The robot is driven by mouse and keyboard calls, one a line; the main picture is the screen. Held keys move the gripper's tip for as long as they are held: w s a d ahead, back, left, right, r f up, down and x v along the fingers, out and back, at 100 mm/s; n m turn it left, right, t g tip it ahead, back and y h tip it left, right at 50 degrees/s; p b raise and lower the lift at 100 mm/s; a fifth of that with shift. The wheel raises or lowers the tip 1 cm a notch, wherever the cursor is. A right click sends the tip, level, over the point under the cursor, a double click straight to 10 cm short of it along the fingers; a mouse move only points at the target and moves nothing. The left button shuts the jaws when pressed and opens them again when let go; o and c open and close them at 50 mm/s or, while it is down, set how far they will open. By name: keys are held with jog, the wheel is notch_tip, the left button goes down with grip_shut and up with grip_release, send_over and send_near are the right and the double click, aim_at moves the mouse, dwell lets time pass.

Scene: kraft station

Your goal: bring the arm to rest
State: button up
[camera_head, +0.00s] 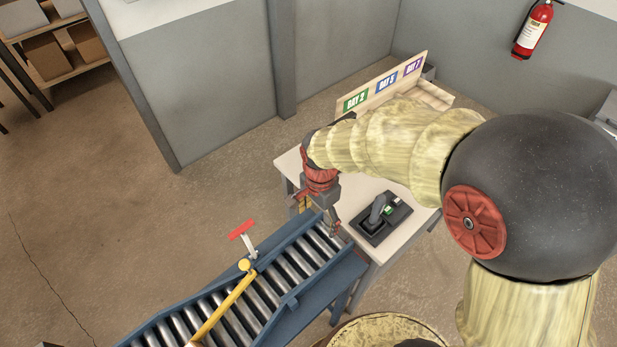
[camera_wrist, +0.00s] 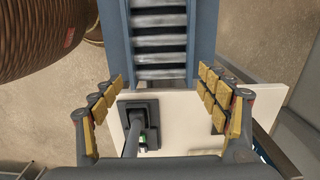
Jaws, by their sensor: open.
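My gripper (camera_head: 318,215) hangs from the end of my arm, over the near left part of the white table and the end of the roller conveyor (camera_head: 313,262). In the wrist view its two padded fingers (camera_wrist: 165,98) are wide apart with nothing held between them. Below them the wrist view shows the conveyor end (camera_wrist: 160,45) and the table top (camera_wrist: 190,125). A dark device with a grey lever (camera_head: 378,210) stands on the table to the right of the gripper. It also shows in the wrist view (camera_wrist: 138,125), below the left finger.
Bay signs (camera_head: 385,83) line the table's back. A round woven basket (camera_wrist: 40,35) is beside the conveyor. A fire extinguisher (camera_head: 533,28) hangs on the wall. Floor at left is clear.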

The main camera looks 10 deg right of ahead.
jog(key=s+d+r+n+t+b, duration=0.2)
jog(key=s+d+r+n, duration=0.3)
jog(key=r, duration=0.3)
jog(key=s+d+r+n+t+b, duration=0.3)
jog(key=s+d+r+n, duration=0.2)
jog(key=s+r, duration=0.3)
jog(key=shift+d+r+n+t, duration=0.3)
jog(key=shift+r+n, duration=0.15)
jog(key=shift+n, duration=0.15)
jog(key=shift+s, duration=0.1)
jog(key=shift+c, duration=0.4)
